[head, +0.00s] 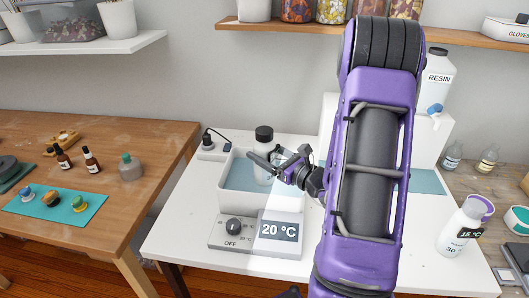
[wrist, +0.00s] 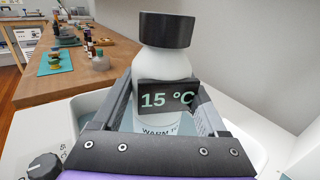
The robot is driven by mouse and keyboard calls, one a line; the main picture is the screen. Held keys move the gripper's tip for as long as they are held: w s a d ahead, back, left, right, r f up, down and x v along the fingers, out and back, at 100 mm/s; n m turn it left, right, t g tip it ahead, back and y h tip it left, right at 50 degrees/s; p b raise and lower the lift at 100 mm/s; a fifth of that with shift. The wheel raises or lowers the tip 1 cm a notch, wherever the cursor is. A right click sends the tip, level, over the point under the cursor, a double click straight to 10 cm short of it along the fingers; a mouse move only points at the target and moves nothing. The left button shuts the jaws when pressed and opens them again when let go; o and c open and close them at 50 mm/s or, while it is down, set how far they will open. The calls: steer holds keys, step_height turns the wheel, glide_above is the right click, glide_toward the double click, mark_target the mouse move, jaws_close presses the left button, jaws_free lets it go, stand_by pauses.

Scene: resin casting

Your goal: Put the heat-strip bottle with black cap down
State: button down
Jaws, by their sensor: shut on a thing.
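The white heat-strip bottle (head: 262,175) with a black cap (head: 264,133) is upright in my gripper (head: 272,162). In the wrist view the bottle (wrist: 163,68) stands between the two fingers, its dark strip reading 15 °C and the words "WARM" partly showing below. My gripper is shut on the bottle's body, below the cap. The bottle is within the outline of the white water bath (head: 233,205). Its base is hidden, so I cannot tell whether it touches the bath floor.
The bath's control box (head: 221,231) has a knob and a 20 °C display (head: 280,230). A white bottle reading 15 °C (head: 460,228) stands at the right. A resin jug (head: 437,82) is behind my arm. The wooden table (head: 150,160) at left holds small bottles. Bare white table lies left of the bath.

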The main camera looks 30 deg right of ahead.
steer(key=shift+f+b, duration=0.35)
steer(key=shift+f, duration=0.1)
jaws_free()
steer(key=shift+r+p, duration=0.65)
steer(key=v, duration=1.2)
